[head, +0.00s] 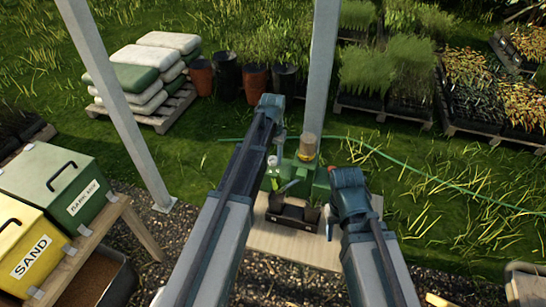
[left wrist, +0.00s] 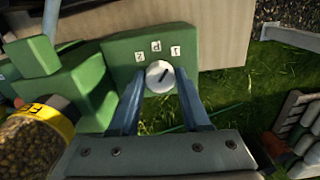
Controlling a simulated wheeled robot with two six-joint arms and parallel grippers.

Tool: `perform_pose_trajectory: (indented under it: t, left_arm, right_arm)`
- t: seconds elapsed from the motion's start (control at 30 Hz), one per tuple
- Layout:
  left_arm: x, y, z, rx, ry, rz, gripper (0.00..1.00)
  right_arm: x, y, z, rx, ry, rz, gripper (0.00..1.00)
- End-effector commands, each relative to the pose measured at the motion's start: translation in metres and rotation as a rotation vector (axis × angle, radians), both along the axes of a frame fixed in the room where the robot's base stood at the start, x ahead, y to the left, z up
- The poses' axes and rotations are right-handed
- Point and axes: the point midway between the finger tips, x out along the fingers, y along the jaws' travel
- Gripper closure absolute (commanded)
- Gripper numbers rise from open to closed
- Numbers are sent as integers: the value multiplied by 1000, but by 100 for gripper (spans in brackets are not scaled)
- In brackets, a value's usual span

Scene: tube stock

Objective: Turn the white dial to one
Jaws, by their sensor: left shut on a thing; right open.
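The white dial (left wrist: 158,80) sits on the face of a green box (left wrist: 205,62) in the left wrist view. A dark mark on the dial slants up and to the right, toward the side of the small plate marked 1 (left wrist: 175,51). Two more small plates stand above and to the left of the dial. My left gripper (left wrist: 159,82) has a finger on each side of the dial and is shut on it. My right gripper (head: 348,180) is open and apart from the green machine (head: 318,190).
A jar with a yellow band (left wrist: 45,112) is on the machine; it also shows in the head view (head: 307,147). A dark tray (head: 290,216) is on the wooden table (head: 270,241). A grey post (head: 320,70) rises behind. Bins stand left.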

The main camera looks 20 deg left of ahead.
Motion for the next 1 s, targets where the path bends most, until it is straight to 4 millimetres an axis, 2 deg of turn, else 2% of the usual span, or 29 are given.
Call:
perform_pose_trajectory:
  t: [0.33, 0.87, 0.9, 1.0]
  left_arm:
    - [0, 0, 0, 0, 0, -124, 100]
    - [0, 0, 0, 0, 0, -143, 100]
    - [0, 0, 0, 0, 0, -143, 46]
    - [0, 0, 0, 0, 0, -143, 28]
  right_arm:
    - [0, 0, 0, 0, 0, 0, 50]
    - [0, 0, 0, 0, 0, 0, 50]
    - [0, 0, 0, 0, 0, 0, 50]
    - [0, 0, 0, 0, 0, 0, 50]
